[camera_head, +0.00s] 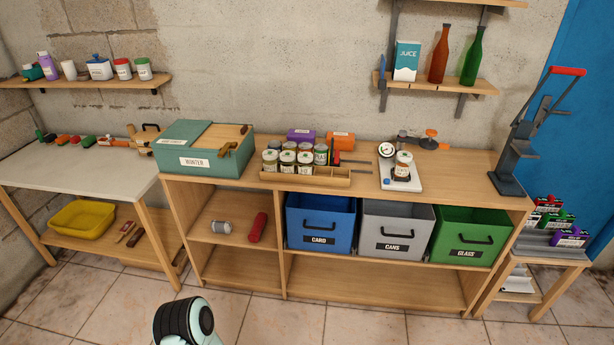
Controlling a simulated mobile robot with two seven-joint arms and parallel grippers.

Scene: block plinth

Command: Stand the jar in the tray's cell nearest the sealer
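A jar (402,164) with a pale lid and a label stands upright on the white scale (391,184), right of the tray. The wooden tray (304,180) lies on the cabinet top with several similar jars packed in its left and middle part. A tall dark lever press with a red handle, which looks like the sealer (512,160), stands at the cabinet's right end. Neither gripper is in view; only a dark and teal part of my arm shows at the bottom.
A green box (204,157) marked WINTER stands left of the tray. Blue, grey and green bins sit below.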

